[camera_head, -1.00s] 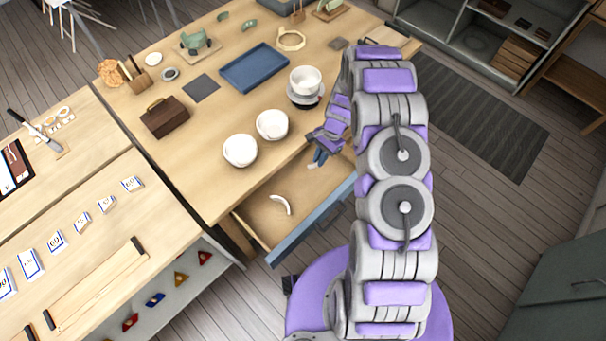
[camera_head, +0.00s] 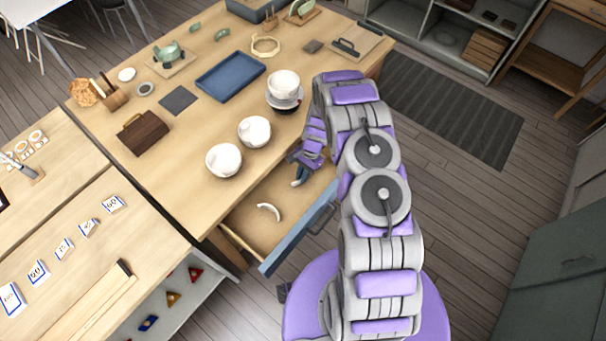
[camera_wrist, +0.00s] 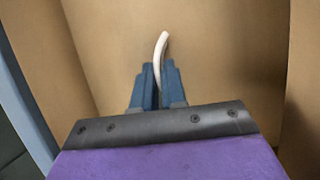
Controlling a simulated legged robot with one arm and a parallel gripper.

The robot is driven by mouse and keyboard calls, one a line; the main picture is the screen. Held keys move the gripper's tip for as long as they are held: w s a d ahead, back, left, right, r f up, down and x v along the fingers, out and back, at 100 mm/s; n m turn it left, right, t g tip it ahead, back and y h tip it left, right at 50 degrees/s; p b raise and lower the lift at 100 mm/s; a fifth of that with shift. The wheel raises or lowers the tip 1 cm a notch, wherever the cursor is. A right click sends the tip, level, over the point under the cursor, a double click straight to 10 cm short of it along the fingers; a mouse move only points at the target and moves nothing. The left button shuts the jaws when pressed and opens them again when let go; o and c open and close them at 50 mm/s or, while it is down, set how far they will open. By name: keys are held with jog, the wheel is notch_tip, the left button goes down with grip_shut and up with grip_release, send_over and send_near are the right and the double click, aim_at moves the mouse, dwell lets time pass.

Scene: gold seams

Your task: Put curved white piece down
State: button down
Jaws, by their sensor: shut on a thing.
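My gripper (camera_wrist: 160,88) is shut on a curved white piece (camera_wrist: 162,45), which sticks out beyond the blue fingertips in the wrist view. In the head view my gripper (camera_head: 298,180) is over the right part of the open drawer (camera_head: 245,228), and the held piece is too small to make out clearly. A second curved white piece (camera_head: 268,211) lies on the drawer floor, left of my gripper. The wrist view shows the bare wooden drawer floor (camera_wrist: 220,60) below the held piece. Whether the held piece touches the floor cannot be told.
The drawer's blue front (camera_head: 290,242) is on the near side. White bowls (camera_head: 224,160) (camera_head: 254,131) stand on the table above the drawer, with a stacked bowl (camera_head: 284,84) farther back. A blue tray (camera_head: 230,76) and brown box (camera_head: 143,133) are on the table. The drawer's middle has free floor.

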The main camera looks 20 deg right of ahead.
jog(key=c, duration=1.2)
grip_release()
jog(key=shift+a, duration=0.1)
jog(key=shift+d, duration=0.3)
jog(key=p+v, duration=0.2)
jog(key=v, duration=1)
jog(key=s+a+r+n+h, duration=0.1)
jog(key=s+a+r+n, duration=0.15)
jog(key=s+r, duration=0.7)
jog(key=s+a+r+n+h, duration=0.1)
jog(key=s+r+n, duration=0.15)
jog(key=r, duration=1.35)
jog(key=s+r+n, duration=0.2)
jog(key=s+r, duration=0.1)
jog(key=s, duration=0.5)
jog(key=s+r+n+h, duration=0.1)
jog(key=s+r, duration=0.3)
jog(key=s, duration=0.5)
jog(key=s+a+r+n, duration=0.1)
jog(key=s+r+n, duration=0.2)
jog(key=s, duration=0.5)
jog(key=shift+s+r+t+h, duration=0.25)
jog(key=shift+r+t+h, duration=0.05)
jog(key=shift+t, duration=0.1)
jog(key=shift+f+b, duration=0.1)
jog(key=shift+b, duration=0.25)
